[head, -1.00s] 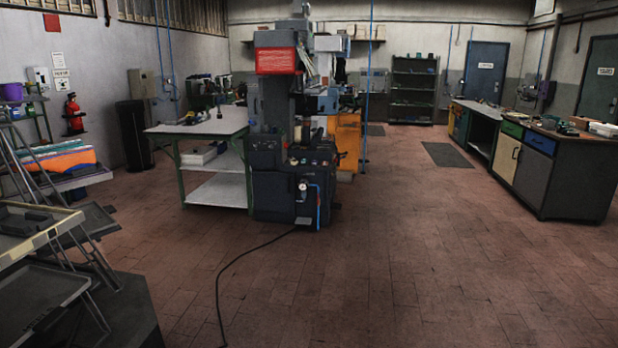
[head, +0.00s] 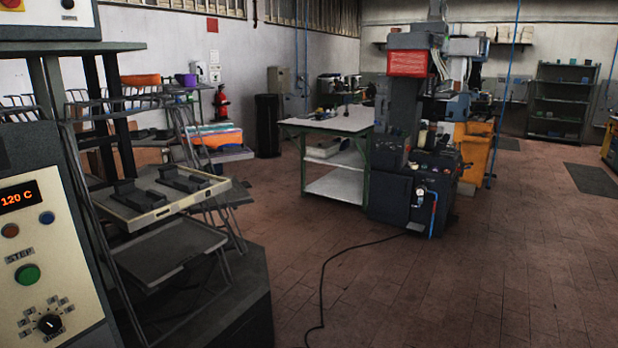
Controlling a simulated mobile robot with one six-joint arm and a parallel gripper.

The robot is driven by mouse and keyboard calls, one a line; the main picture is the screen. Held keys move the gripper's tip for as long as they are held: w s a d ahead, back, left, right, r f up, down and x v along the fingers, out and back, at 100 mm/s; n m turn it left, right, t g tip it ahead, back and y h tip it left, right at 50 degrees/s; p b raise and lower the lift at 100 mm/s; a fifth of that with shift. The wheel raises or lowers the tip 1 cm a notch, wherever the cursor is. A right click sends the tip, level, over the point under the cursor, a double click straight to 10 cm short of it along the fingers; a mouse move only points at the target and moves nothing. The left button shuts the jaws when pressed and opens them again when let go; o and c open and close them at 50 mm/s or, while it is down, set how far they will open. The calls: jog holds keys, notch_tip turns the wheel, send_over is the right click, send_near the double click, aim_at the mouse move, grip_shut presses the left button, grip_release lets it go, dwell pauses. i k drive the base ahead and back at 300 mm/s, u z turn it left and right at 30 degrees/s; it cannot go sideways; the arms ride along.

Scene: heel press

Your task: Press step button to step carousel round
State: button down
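The green step button (head: 27,275) is on a cream control panel (head: 50,240) at the left edge of the head view, just under the label STEP. A red display (head: 18,198) above it reads 120 C. The carousel (head: 170,200) stands just right of the panel, a wire-framed rack with trays. Its upper cream-edged tray (head: 212,186) carries dark fixtures, and a dark tray (head: 172,250) below looks empty. My gripper is not in view.
A dark press machine (head: 400,180) with a red panel stands mid-floor beside a green-legged table (head: 330,122). A black cable (head: 325,275) runs across the brick floor. The floor at the right front is clear. A fire extinguisher (head: 221,103) hangs on the wall.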

aim_at(30, 276)
jog(key=z, duration=0.2)
jog(key=k, duration=0.2)
jog(key=u, duration=2.1)
jog(key=k, duration=0.65)
jog(key=z, duration=0.25)
jog(key=i, duration=1.65)
jog(key=u, duration=0.2)
